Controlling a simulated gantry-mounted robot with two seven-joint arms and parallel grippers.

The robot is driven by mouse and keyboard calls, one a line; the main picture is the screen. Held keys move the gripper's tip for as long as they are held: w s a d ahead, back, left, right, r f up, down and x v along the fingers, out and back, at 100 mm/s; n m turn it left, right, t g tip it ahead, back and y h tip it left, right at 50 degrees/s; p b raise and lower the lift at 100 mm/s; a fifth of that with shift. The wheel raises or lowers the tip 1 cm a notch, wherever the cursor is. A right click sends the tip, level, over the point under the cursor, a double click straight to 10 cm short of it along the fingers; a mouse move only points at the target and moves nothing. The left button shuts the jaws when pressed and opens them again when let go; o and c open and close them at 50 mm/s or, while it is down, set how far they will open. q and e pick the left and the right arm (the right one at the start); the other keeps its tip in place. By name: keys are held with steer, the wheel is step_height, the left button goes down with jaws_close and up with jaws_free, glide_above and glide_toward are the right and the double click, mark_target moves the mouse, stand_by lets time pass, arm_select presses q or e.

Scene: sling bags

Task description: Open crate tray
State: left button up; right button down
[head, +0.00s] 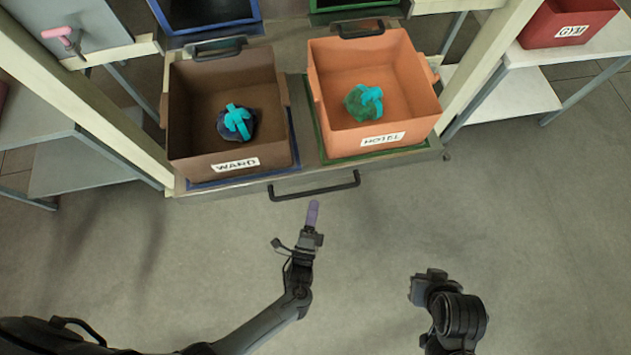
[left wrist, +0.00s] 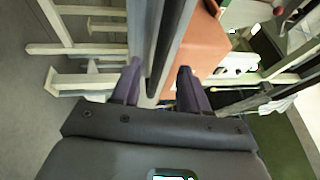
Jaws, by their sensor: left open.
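The crate tray (head: 228,179) is a grey platform carrying a brown crate (head: 185,110) labelled WARD and an orange crate (head: 329,80) labelled HOTEL. A dark bar handle (head: 315,188) runs along its front edge.
Pale posts flank the tray. Shelves stand left and right, with a red bin (head: 567,24) at upper right. The floor in front is clear.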

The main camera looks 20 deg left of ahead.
arm_select(q)
steer(key=shift+v, duration=2.55)
